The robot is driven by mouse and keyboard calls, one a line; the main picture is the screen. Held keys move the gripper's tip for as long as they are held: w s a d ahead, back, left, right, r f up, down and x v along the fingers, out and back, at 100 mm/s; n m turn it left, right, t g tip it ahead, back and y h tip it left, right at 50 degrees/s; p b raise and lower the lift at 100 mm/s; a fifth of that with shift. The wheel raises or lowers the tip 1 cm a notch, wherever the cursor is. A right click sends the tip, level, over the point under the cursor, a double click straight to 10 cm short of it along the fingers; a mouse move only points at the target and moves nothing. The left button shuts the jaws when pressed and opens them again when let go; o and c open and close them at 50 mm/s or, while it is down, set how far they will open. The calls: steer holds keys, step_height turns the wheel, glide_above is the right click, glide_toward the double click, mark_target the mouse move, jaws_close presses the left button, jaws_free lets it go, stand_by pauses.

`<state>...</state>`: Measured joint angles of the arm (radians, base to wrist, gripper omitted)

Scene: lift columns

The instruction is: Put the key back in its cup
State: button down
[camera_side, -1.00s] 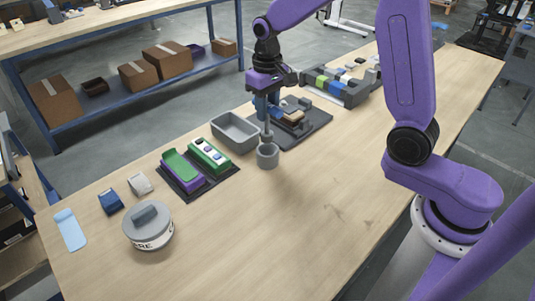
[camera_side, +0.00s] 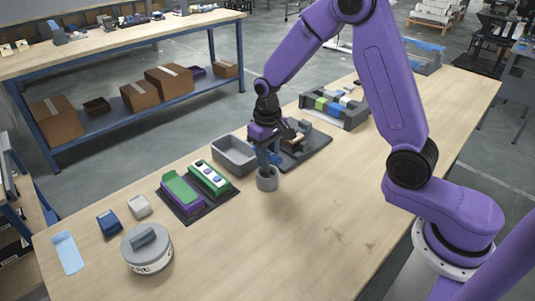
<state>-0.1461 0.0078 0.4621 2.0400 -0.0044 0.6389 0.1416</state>
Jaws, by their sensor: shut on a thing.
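The grey cup (camera_side: 267,182) stands upright on the wooden table, near the middle of the view.
A grey open bin (camera_side: 222,163) stands close behind the cup. A dark board (camera_side: 318,143) with tan parts lies behind the gripper. A dark tray (camera_side: 207,211) with green, purple pieces and a round grey-lidded container (camera_side: 147,262) are left. The table's front right is clear.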

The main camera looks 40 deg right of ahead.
steer(key=c, duration=0.8)
jaws_free()
step_height(320, 180, up, 12)
steer(key=s+n, duration=0.4)
steer(key=s, duration=0.6)
steer(key=s+f+n, duration=0.1)
steer(key=s+n, duration=0.3)
steer(key=s, duration=0.6)
steer(key=s+d+f+n, duration=0.1)
steer(key=s+n, duration=0.3)
steer(key=s, duration=0.6)
steer(key=shift+s+d+n, duration=0.1)
steer(key=shift+n, duration=0.2)
